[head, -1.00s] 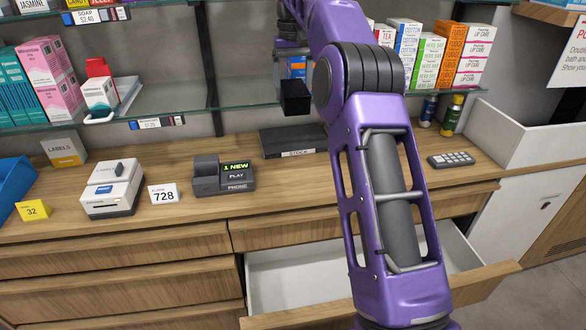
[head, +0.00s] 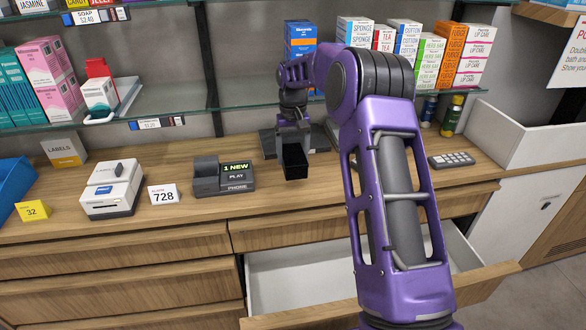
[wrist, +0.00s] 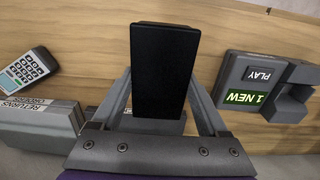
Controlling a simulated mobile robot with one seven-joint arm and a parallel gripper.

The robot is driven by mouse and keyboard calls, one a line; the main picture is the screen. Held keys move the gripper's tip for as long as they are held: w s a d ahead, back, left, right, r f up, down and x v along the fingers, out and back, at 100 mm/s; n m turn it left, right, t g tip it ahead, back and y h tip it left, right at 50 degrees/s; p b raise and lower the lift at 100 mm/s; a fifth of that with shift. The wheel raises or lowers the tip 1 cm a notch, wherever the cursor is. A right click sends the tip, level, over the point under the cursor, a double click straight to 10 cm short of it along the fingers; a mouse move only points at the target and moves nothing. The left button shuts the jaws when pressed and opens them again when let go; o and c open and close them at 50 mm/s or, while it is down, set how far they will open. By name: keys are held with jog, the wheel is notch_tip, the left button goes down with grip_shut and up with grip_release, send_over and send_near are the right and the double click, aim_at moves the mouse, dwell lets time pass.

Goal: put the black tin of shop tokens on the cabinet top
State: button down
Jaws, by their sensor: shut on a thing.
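The black tin (head: 295,163) is a small dark box held in my gripper (head: 294,142) in the head view. It hangs over the wooden cabinet top (head: 220,222), between the phone unit and the right part of the counter. In the wrist view the tin (wrist: 164,68) fills the middle, with the fingers of my gripper (wrist: 165,105) shut on its two sides. The wood lies beneath it. I cannot tell for sure whether the tin's underside touches the wood.
The phone answering unit (head: 224,178) is left of the tin. A card terminal (head: 451,159) lies at right. A glass shelf (head: 240,103) with boxes runs above. An open drawer (head: 290,280) juts out below the front edge.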

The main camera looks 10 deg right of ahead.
aim_at(293, 153)
notch_tip(293, 153, down, 5)
jog(key=shift+f, duration=0.1)
dwell(0.3)
jog(key=shift+f, duration=0.15)
grip_release()
notch_tip(293, 153, up, 12)
jog(key=shift+r, duration=0.25)
